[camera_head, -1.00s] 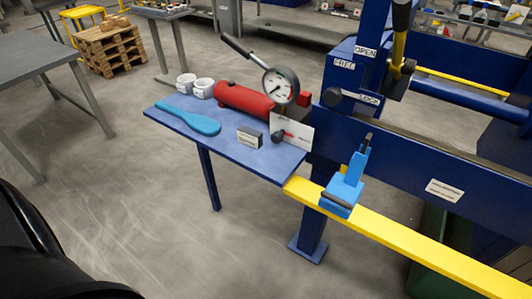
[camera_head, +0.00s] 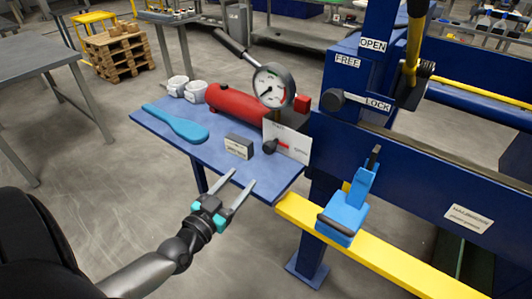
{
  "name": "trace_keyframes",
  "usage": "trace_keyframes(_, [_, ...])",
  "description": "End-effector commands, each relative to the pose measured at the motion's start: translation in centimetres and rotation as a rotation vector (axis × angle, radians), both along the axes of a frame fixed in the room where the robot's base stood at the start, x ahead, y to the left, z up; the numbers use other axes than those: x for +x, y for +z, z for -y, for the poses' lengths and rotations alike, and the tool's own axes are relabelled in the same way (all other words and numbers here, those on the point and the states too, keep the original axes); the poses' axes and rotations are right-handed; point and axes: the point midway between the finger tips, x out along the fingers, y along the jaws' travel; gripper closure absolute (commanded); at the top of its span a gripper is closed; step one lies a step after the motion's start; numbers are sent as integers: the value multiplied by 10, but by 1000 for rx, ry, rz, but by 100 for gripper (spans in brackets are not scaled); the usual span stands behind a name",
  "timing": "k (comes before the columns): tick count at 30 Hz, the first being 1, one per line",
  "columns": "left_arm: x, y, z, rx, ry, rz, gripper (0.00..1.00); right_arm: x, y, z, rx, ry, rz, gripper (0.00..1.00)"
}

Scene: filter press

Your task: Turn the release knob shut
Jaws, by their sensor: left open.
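A small black knob (camera_head: 269,146) sits in front of a white card (camera_head: 288,142) with a red mark, at the right end of the red pump cylinder (camera_head: 238,104); I take it as the release knob. The card's small print is too blurred to read. My left gripper (camera_head: 243,178) is open and empty, its fingers pointing up at the front edge of the blue shelf (camera_head: 165,146). It is apart from the knob, lower and to its left. My right gripper is not in view.
A small dark box (camera_head: 239,146) stands between my left gripper and the pump. A blue paddle (camera_head: 177,124) and white cups (camera_head: 194,91) are on the shelf. A gauge (camera_head: 273,86) rises above. A blue clamp (camera_head: 344,215) sits on the yellow rail (camera_head: 385,258) at right.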

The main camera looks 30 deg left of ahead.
Motion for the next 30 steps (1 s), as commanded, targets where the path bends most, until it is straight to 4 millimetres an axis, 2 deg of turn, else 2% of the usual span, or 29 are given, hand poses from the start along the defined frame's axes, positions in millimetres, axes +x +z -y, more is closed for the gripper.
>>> trace_keyframes(18, [97,-1,-4,-2,1,1,41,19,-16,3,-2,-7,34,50])
trace_keyframes(24, [120,-2,-5,-3,0,-1,41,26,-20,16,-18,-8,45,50])
trace_keyframes(30, [131,-1,-5,-2,-1,-2,41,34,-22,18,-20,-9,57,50])
